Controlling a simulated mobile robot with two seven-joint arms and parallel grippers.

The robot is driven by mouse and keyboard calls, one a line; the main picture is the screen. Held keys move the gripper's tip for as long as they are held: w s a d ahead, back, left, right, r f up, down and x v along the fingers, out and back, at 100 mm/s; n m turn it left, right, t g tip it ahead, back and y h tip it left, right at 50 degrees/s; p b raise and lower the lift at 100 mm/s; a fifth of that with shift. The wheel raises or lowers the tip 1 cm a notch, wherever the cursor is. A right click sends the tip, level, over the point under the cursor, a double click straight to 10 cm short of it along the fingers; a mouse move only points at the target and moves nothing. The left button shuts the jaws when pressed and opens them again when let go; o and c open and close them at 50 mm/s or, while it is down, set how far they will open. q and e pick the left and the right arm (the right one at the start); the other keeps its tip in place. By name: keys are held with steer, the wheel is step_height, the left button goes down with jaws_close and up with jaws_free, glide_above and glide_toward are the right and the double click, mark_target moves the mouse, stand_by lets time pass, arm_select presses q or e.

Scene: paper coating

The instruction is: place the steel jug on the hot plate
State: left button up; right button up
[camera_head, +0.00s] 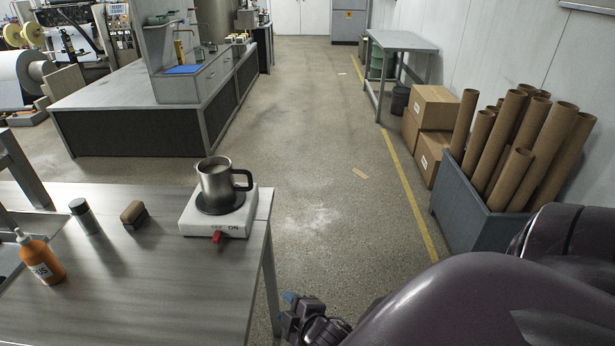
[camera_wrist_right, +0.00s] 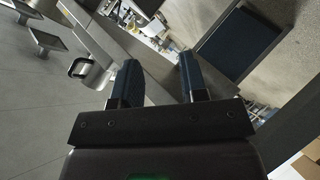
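The steel jug (camera_head: 216,182) stands upright on the black round plate of the white hot plate (camera_head: 186,222), near the right end of the grey table. Its black handle points right, and it holds a brownish content. A red switch shows at the hot plate's front by the OFF/ON marks. My right gripper (camera_head: 293,304) is off the table's right edge, lower right of the jug and apart from it. In the right wrist view, its two blue-padded fingers (camera_wrist_right: 160,78) are apart with nothing between them. A steel shape with a black handle shows left of them. My left gripper is not in view.
On the table (camera_head: 140,285) are an orange bottle (camera_head: 42,262), a dark-capped cylinder (camera_head: 85,218) and a brown-topped block (camera_head: 134,215). A blue-grey bin (camera_head: 466,222) of cardboard tubes stands right. Open floor lies between.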

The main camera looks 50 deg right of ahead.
steer(key=s+a+f+m+g+y, duration=0.1)
steer(key=s+f+m+y, duration=0.1)
steer(key=s+m, duration=0.5)
steer(key=shift+a+f+m, duration=0.4)
steer(key=shift+f+m, duration=0.1)
steer(key=shift+f, duration=0.15)
stand_by(0.9)
steer(key=shift+c, duration=0.4)
